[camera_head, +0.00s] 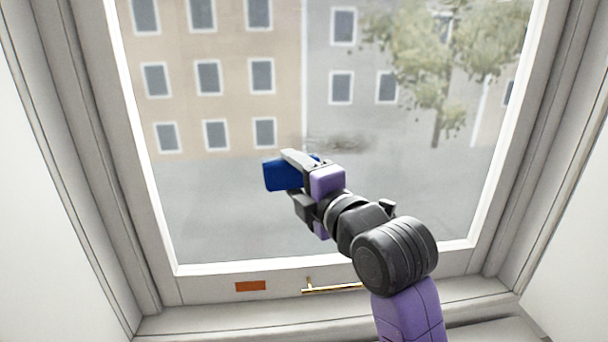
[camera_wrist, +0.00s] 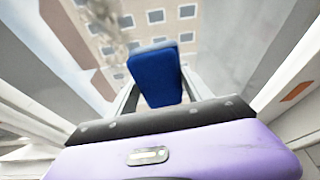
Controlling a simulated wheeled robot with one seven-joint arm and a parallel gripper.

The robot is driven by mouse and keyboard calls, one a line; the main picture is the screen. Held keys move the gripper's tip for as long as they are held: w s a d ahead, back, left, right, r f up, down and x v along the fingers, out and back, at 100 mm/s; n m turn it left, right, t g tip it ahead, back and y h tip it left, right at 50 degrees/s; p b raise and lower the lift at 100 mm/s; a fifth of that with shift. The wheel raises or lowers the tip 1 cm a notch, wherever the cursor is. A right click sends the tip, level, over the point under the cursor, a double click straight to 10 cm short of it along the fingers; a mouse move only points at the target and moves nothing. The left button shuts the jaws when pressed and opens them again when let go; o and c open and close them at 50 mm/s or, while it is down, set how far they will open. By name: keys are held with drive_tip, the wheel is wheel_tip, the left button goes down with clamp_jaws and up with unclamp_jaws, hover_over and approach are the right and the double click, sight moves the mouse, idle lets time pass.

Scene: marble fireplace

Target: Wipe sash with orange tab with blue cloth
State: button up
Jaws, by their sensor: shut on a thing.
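The sash (camera_head: 220,289) is a white-framed window with a large glass pane (camera_head: 240,225). An orange tab (camera_head: 250,286) is on its bottom rail, and it also shows at the right of the wrist view (camera_wrist: 297,91). A greyish smudge (camera_head: 340,143) shows on or behind the pane, just above my gripper. My gripper (camera_head: 292,178) is shut on the blue cloth (camera_head: 280,176), a folded block in front of the lower middle of the pane. In the wrist view the cloth (camera_wrist: 157,75) sticks out beyond the fingers. I cannot tell whether the cloth touches the glass.
A brass handle (camera_head: 333,288) sits on the bottom rail, right of the orange tab and near my arm. The white sill (camera_head: 240,325) runs below. Deep white frame sides (camera_head: 60,130) close in the opening at left and right. A building and trees show beyond the glass.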

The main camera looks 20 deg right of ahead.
sight(388, 150)
drive_tip(key=shift+w+a, duration=0.2)
drive_tip(key=shift+a, duration=0.3)
wheel_tip(388, 150, up, 3)
drive_tip(key=p, duration=0.2)
drive_tip(key=shift+p, duration=0.4)
drive_tip(key=shift+s+d+f, duration=0.1)
drive_tip(key=shift+s+d, duration=0.15)
drive_tip(key=shift+d, duration=0.35)
drive_tip(key=shift+s+d+r, duration=0.1)
drive_tip(key=shift+s+d, duration=0.1)
drive_tip(key=shift+d, duration=0.4)
drive_tip(key=shift+s+d+f, duration=0.1)
drive_tip(key=shift+s+d, duration=0.15)
drive_tip(key=shift+d, duration=0.35)
drive_tip(key=shift+s+d+b, duration=0.2)
drive_tip(key=shift+d+b, duration=0.05)
drive_tip(key=shift+d, duration=0.55)
drive_tip(key=shift+s+d+b, duration=0.2)
drive_tip(key=shift+s+d, duration=0.05)
drive_tip(key=shift+d, duration=0.6)
drive_tip(key=shift+s+d+b, duration=0.2)
drive_tip(key=shift+d+b, duration=0.05)
drive_tip(key=shift+d, duration=0.55)
drive_tip(key=shift+s+d, duration=0.2)
drive_tip(key=shift+d, duration=0.3)
drive_tip(key=shift+s+d, duration=0.15)
drive_tip(key=shift+d, duration=0.3)
drive_tip(key=shift+d+b, duration=0.1)
drive_tip(key=shift+b, duration=0.2)
